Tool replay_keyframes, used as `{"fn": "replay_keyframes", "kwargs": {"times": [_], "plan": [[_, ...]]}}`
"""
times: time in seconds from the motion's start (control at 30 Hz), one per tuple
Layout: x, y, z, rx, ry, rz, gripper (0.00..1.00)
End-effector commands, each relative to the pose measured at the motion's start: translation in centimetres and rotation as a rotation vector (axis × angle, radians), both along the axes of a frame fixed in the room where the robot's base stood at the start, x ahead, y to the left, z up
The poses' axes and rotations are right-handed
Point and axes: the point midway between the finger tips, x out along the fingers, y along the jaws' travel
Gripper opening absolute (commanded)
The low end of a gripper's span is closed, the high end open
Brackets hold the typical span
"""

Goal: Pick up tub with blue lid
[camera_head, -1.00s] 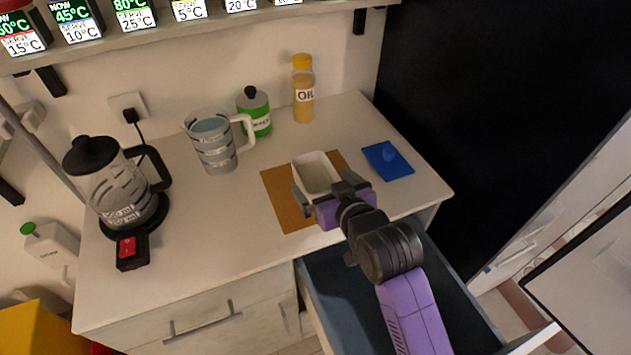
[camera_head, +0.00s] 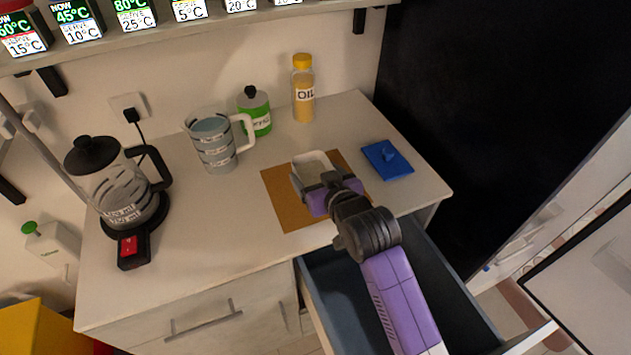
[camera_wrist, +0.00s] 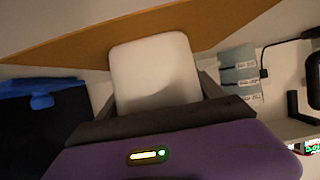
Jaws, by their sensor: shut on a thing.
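A white open tub (camera_head: 314,164) stands on the brown mat (camera_head: 285,206) on the counter. Its blue lid (camera_head: 387,160) lies apart from it, flat on the counter to the right. My gripper (camera_head: 316,181) is shut on the tub, its fingers at the tub's sides. In the wrist view the tub (camera_wrist: 155,75) sits between the dark fingers and the blue lid (camera_wrist: 42,95) shows at the left. The tub's lower part is partly hidden by my gripper in the head view.
A measuring jug (camera_head: 212,145), a green container (camera_head: 255,112) and an oil bottle (camera_head: 303,90) stand behind. A kettle (camera_head: 120,185) stands at the left. An open drawer (camera_head: 335,285) juts out below the counter's front edge.

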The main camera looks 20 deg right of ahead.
Motion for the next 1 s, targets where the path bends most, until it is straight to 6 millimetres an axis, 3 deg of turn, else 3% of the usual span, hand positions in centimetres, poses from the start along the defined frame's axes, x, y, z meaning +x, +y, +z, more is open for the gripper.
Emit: {"fn": "replay_keyframes", "kwargs": {"times": [0.33,0.53,0.77,1.0], "plan": [[0.0,0.0,0.3,0.000,-0.003,0.000,0.20],[0.1,0.0,1.9,-0.001,-0.006,0.001,0.20],[0.1,0.0,6.7,-0.001,-0.010,0.000,0.20],[0.1,0.0,13.5,-0.002,-0.010,0.001,0.20]]}}
